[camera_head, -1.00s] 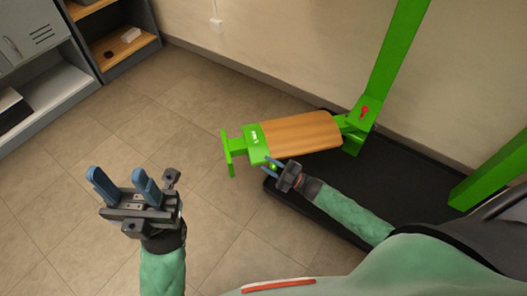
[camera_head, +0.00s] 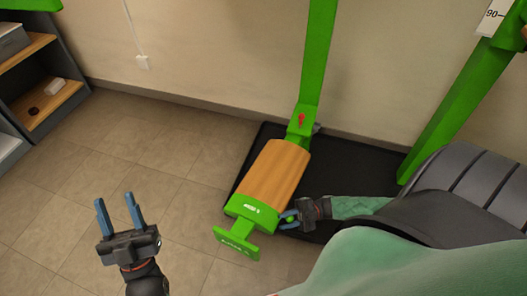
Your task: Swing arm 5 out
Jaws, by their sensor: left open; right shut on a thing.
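The swing arm (camera_head: 272,172), a green bracket with a wooden board on top, reaches from the foot of a green post toward me. Its outer end is a green block with a white label (camera_head: 254,208) too small to read surely, and a green T-shaped end plate (camera_head: 236,241). A red knob (camera_head: 301,118) sits at its hinge by the post. My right gripper (camera_head: 287,219) is at the right side of the outer end, shut on a small green knob (camera_head: 290,220). My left gripper (camera_head: 118,212) is open and empty above the floor at left.
A black mat (camera_head: 345,165) lies under the arm and to its right. Another green post (camera_head: 455,115) stands at the right beside a dark, ribbed saddle-like shape (camera_head: 470,185). Shelves (camera_head: 45,95) stand at the far left. The tiled floor between is clear.

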